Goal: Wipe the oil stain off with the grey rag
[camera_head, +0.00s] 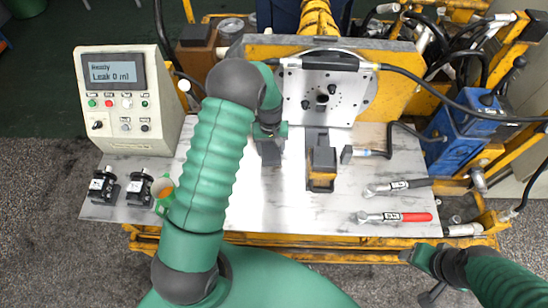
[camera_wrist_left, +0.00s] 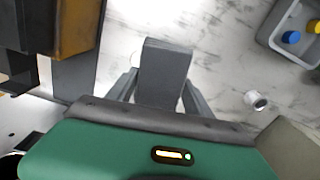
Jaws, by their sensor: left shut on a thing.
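My left gripper (camera_head: 270,150) is low over the white marbled table top (camera_head: 262,205), in front of the steel plate. In the left wrist view, its fingers (camera_wrist_left: 158,92) are shut on a grey block-like piece, apparently the grey rag (camera_wrist_left: 165,65). In the head view the rag (camera_head: 271,157) is a small dark patch under the gripper; whether it touches the table is unclear. No oil stain can be made out; my left arm covers part of the table. My right gripper (camera_head: 420,277) is at the lower right, off the table, its fingers apart and empty.
A yellow-black block (camera_head: 321,168) stands right of my left gripper. A red-handled wrench (camera_head: 395,217) and a dark-handled one (camera_head: 398,186) lie at right. The tester box (camera_head: 128,100) stands left. A grey tray (camera_wrist_left: 272,38) and white cylinder (camera_wrist_left: 255,101) show in the wrist view.

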